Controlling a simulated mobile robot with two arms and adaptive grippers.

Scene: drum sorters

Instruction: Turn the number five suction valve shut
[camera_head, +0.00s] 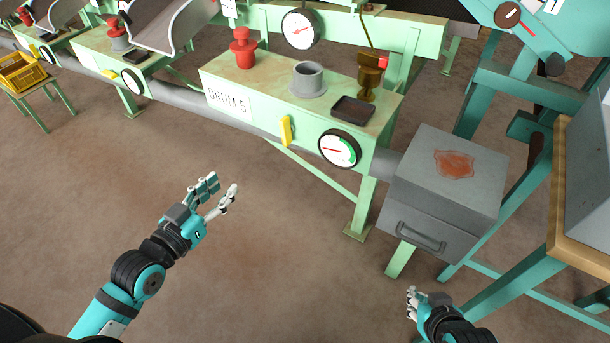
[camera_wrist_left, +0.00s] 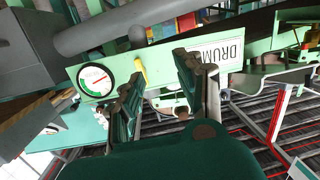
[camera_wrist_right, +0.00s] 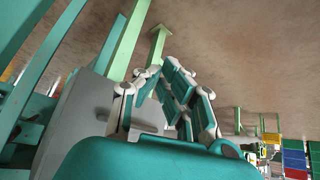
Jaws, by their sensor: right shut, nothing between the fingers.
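The green DRUM 5 station (camera_head: 245,85) stands across the upper middle of the head view. A yellow lever (camera_head: 285,130) sits upright on its front face, between the DRUM 5 label and a round gauge (camera_head: 339,149). In the left wrist view the yellow lever (camera_wrist_left: 141,72) shows beyond my fingers. My left gripper (camera_head: 224,183) is open and empty, lower left of the lever and apart from it. My right gripper (camera_head: 411,302) is shut and empty at the bottom, below the grey drawer box; its fingers (camera_wrist_right: 162,68) come together in the right wrist view.
A grey box (camera_head: 445,180) with a drawer handle stands right of the station. A red knob (camera_head: 243,47), a grey cup (camera_head: 308,79) and a black tray (camera_head: 353,109) are on the station top. A grey pipe (camera_head: 180,96) runs along its front. Floor before the station is clear.

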